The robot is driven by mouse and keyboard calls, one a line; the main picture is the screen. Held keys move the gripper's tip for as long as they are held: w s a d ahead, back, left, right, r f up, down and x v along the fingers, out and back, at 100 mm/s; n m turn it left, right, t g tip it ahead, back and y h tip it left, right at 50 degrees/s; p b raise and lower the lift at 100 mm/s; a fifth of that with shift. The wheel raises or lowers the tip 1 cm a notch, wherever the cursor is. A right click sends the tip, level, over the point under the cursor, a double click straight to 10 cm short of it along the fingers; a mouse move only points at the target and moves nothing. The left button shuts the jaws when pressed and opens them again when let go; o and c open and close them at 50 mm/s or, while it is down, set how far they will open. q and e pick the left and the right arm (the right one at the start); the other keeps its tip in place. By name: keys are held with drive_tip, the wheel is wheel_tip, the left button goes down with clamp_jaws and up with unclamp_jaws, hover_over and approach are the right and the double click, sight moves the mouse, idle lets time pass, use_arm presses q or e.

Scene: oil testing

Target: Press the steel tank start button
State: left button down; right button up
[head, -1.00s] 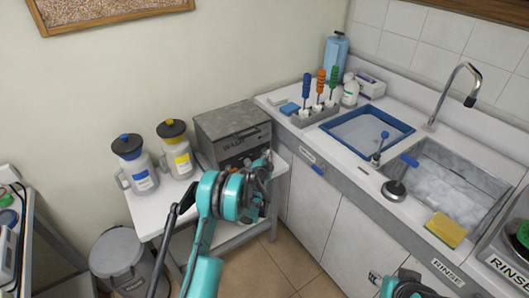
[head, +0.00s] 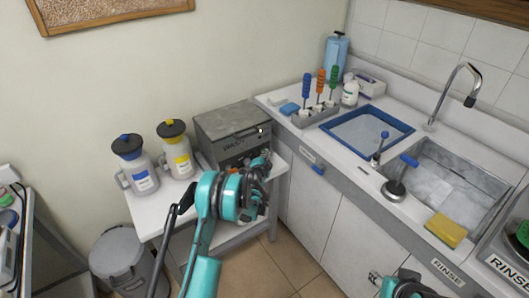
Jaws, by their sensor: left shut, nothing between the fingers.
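The steel tank (head: 232,122) is a grey metal box with a lid, standing on a white side table against the wall. Its front panel (head: 232,151) is partly hidden by my left arm, and I cannot make out the start button. My left gripper (head: 266,158) is shut and empty, in front of the tank's right front corner. I cannot tell whether it touches the panel. Part of my right arm (head: 408,286) shows at the bottom edge; its gripper is not visible.
A grey bin (head: 118,260) is on the floor. The sink counter (head: 345,150) with blue basin (head: 369,132) and brushes lies to the right.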

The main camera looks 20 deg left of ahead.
idle(0.4)
use_arm(q)
drive_tip(key=shift+s+d, duration=0.55)
drive_tip(key=shift+d, duration=0.1)
drive_tip(key=s+d, duration=0.1)
drive_tip(key=d, duration=0.1)
drive_tip(key=s+d, duration=0.2)
idle(0.4)
idle(0.6)
